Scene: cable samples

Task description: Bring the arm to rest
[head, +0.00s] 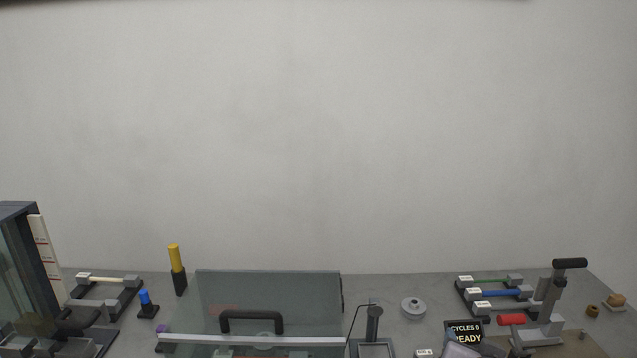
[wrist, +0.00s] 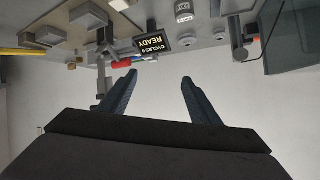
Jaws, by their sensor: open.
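My gripper (wrist: 160,77) shows in the wrist view with its two dark fingers spread apart. Nothing is between the fingers. The wrist picture is upside down, with the bench at the top and the pale wall below. The fingertips appear just below a black display (wrist: 155,43) reading "CYCLES 0 READY"; I cannot tell the distance. The display also shows in the head view (head: 464,331), partly cut off by grey shapes at the bottom edge. I cannot make out my gripper in the head view.
A clear-lidded box with a black handle (head: 251,320) stands mid-bench. A lever press (head: 552,300) and a rack of cable samples (head: 492,293) stand at the right. A yellow-topped post (head: 176,260) and a tall dark cabinet (head: 25,260) stand left. Space above the bench is clear.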

